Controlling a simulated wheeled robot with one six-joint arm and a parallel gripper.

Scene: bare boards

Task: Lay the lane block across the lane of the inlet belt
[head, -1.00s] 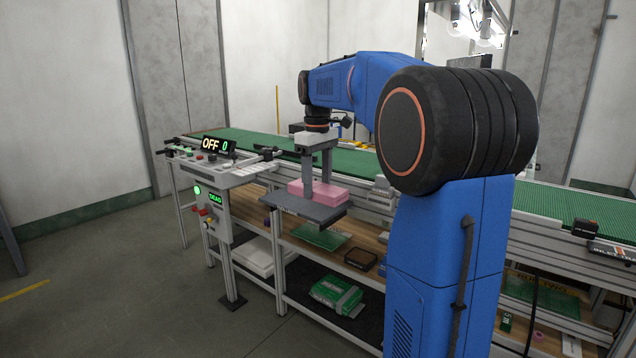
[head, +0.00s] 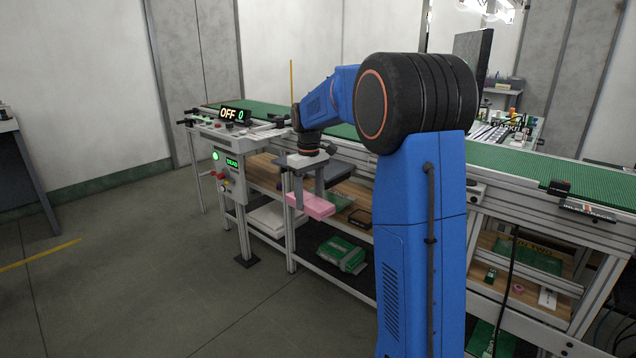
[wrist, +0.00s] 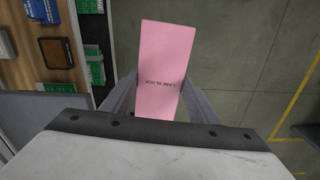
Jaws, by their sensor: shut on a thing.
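The lane block is a pink slab (head: 312,205) with its name printed on it, and it also shows in the wrist view (wrist: 166,62). My gripper (head: 308,196) is shut on the lane block, with one finger on each side. The block is held in the air in front of the bench, over the floor in the wrist view. The inlet belt (head: 500,163) is a long green conveyor behind my arm, labelled at its right end. My arm hides part of the belt's middle.
A control panel (head: 232,133) reading OFF and 0 stands at the belt's left end. Shelves below the belt hold a green package (head: 340,254), a dark tray (head: 361,219) and boards. A dark bench (head: 12,160) stands far left. The floor between is clear.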

